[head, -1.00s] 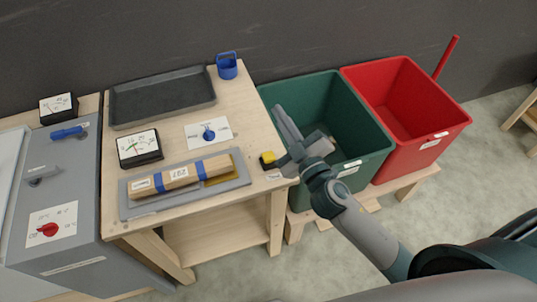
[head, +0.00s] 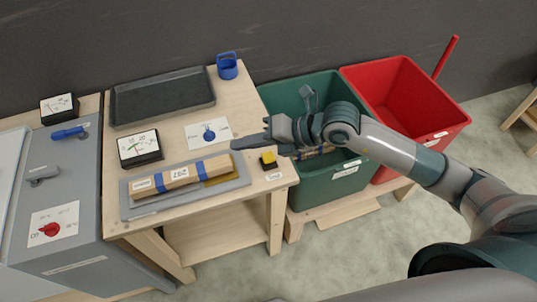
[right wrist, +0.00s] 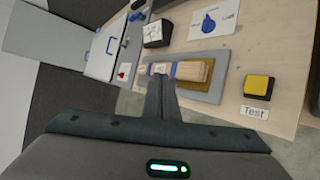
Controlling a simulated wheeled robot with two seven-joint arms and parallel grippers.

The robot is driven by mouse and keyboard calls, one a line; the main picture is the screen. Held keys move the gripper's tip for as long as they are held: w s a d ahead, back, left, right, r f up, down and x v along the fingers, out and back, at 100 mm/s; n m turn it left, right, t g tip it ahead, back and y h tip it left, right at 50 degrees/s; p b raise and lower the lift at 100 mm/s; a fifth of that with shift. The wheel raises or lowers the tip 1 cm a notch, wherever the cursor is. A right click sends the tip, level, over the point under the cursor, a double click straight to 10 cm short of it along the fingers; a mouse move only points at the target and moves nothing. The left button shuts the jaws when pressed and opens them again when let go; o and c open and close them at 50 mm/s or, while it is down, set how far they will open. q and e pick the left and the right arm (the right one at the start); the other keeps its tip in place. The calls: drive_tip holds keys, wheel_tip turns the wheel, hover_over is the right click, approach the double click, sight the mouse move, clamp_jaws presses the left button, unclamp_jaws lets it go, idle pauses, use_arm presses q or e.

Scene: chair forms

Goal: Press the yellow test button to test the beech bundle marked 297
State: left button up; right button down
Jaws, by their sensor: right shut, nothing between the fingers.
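The yellow test button (head: 268,158) sits on a black base near the right front corner of the wooden table. It also shows in the right wrist view (right wrist: 258,84), with a "Test" label in front of it. The beech bundle (head: 180,174), with blue bands and a white number label, lies on the grey plate (head: 130,205); its number is hard to read now. The bundle's end shows in the right wrist view (right wrist: 193,70). My right gripper (head: 240,144) is shut and empty, above the table left of the button and near the bundle's right end. My left gripper is out of view.
A meter (head: 140,148), a blue knob on a white card (head: 208,134), a dark tray (head: 162,97) and a blue cup (head: 227,66) stand behind the plate. A green bin (head: 340,188) holding banded wood and a red bin (head: 405,95) stand to the right.

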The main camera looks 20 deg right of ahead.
drive_tip(key=w+d+f+t+h, duration=0.1)
drive_tip(key=w+d+h, duration=0.3)
drive_tip(key=d, duration=0.4)
drive_tip(key=shift+d+f+h, duration=0.35)
drive_tip(key=shift+h, duration=0.05)
drive_tip(key=shift+f, duration=0.1)
drive_tip(key=b, duration=0.4)
hover_over(272, 158)
wheel_tip(272, 158, down, 7)
drive_tip(key=shift+f, duration=0.2)
drive_tip(key=shift+f+b, duration=0.6)
drive_tip(key=shift+f, duration=0.1)
idle(1.1)
drive_tip(key=shift+f+b, duration=0.3)
drive_tip(key=shift+b, duration=0.3)
